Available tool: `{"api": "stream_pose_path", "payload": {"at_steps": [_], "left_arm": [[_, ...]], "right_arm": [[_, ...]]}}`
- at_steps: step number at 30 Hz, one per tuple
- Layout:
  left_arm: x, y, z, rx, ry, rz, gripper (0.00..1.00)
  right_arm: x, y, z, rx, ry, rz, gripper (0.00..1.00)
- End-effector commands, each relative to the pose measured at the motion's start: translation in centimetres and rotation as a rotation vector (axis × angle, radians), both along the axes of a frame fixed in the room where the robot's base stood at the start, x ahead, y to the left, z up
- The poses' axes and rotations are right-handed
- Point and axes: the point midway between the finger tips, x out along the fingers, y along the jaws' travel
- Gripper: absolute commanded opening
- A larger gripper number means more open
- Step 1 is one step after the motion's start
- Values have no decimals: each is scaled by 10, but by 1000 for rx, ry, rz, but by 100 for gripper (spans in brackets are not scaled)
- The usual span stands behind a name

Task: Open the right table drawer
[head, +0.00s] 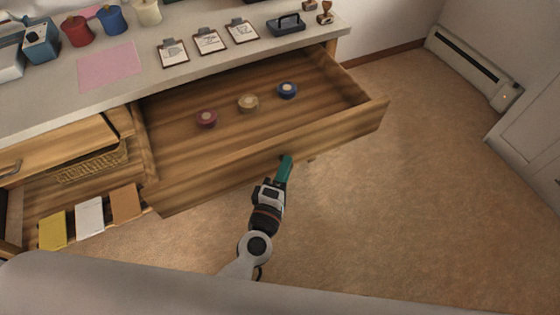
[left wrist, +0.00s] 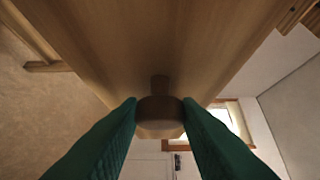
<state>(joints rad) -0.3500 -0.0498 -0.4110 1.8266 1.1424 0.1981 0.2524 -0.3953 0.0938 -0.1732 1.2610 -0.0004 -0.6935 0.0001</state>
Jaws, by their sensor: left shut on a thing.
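The right table drawer (head: 270,155) stands pulled well out from the table in the head view. In the left wrist view the fingers are shut on the round wooden knob (left wrist: 159,112), one on each side. The knob is hidden behind the fingers in the head view. My right gripper is in neither view.
The tabletop (head: 140,75) holds clipboards, a pink sheet, a dark tray (head: 286,27) and red and blue pots. At left, another drawer area holds a wire basket (head: 92,165) and yellow, white and brown pieces. Carpet (head: 420,180) is clear at right; a heater (head: 470,65) lines the wall.

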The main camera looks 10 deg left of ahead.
Motion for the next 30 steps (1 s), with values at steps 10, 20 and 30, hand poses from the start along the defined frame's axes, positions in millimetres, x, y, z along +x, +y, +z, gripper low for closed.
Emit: {"api": "stream_pose_path", "payload": {"at_steps": [10,20,30], "left_arm": [[-1,0,-1,1,2,1,0],[-1,0,-1,1,1,0,51],[-28,5,-2,3,3,-2,51]], "right_arm": [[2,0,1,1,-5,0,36],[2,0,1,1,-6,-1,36],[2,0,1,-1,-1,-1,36]]}}
